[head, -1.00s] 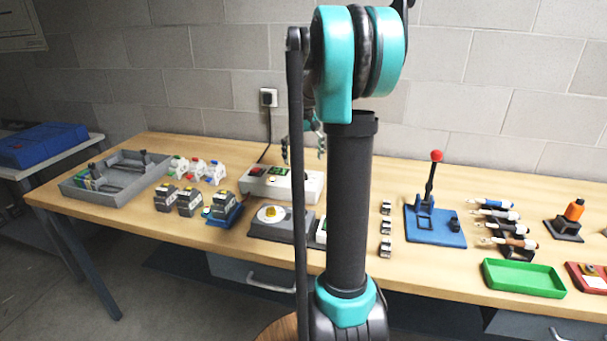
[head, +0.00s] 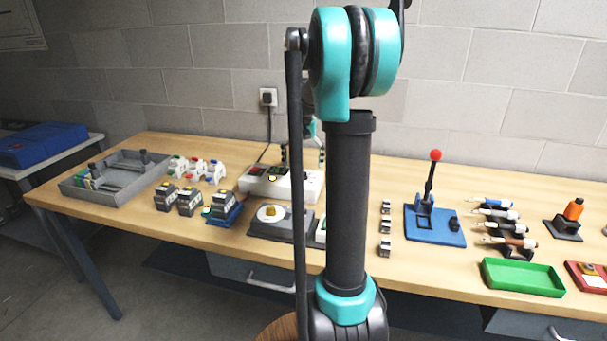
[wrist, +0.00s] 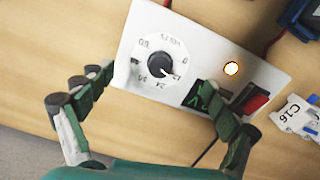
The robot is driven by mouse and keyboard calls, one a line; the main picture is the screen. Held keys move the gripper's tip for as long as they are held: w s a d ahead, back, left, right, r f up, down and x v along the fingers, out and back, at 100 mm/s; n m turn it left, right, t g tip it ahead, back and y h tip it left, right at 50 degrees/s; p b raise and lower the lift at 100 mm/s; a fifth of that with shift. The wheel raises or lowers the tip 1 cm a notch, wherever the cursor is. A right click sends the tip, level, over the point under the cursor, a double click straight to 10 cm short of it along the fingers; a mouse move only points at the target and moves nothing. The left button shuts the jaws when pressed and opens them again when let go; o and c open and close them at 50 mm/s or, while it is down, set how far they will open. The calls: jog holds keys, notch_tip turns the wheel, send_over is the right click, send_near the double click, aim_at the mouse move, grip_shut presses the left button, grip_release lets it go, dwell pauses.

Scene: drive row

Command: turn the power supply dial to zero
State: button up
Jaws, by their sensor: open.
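The white power supply (head: 250,185) stands at the back of the bench below the wall socket, partly hidden by my arm. In the wrist view its case (wrist: 195,35) lies tilted below my gripper. Its black dial knob (wrist: 158,60) sits on a round white scale marked in volts; the pointer seems to point lower right, near the 12 mark, short of the 0. A lamp (wrist: 231,68) glows, beside a dark green display (wrist: 204,97) and a red switch (wrist: 251,101). My gripper (wrist: 155,90) is open, its fingers spread on either side of the dial, apart from the knob.
A grey box with a round yellow-centred face (head: 270,214) stands in front of the supply. Labelled blocks (head: 190,203) and small coloured-top units (head: 196,168) stand to the left. A grey tray (head: 115,180) is farther left. A blue lever stand (head: 435,225) is at right.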

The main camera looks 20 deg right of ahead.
aim_at(303, 173)
jog(key=shift+m, duration=0.7)
jog(key=shift+f, duration=0.1)
jog(key=shift+f, duration=1.8)
jog(key=shift+c, duration=0.4)
jog(key=c, duration=1.1)
